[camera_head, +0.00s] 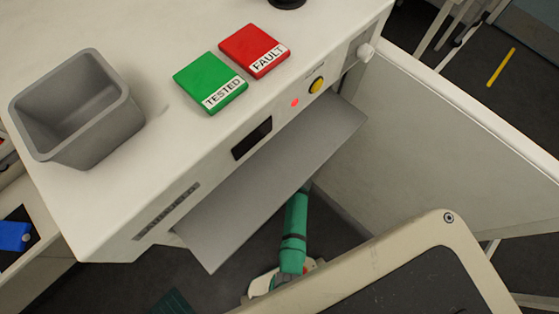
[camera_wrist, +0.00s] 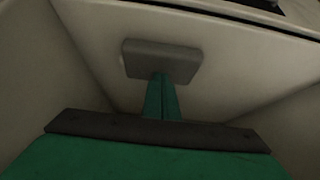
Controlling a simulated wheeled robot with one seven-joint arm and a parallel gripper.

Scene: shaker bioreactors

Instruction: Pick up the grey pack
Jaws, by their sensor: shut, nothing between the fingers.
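In the wrist view, a grey rounded block (camera_wrist: 162,57), which looks like the grey pack, is in a pale, boxed-in space. My gripper (camera_wrist: 162,80) has its green fingers together, with no gap between them. The fingertips overlap the lower edge of the block in the picture; I cannot tell whether they touch it. In the head view, my green arm reaches up under the grey flap, and my gripper and the block are hidden there.
The grey flap (camera_head: 275,175) juts from the white machine's front (camera_head: 222,172) above my arm. A grey bin (camera_head: 70,105), a green TESTED block (camera_head: 208,80) and a red FAULT block (camera_head: 253,48) sit on top. A pale panel (camera_head: 440,130) stands to the right.

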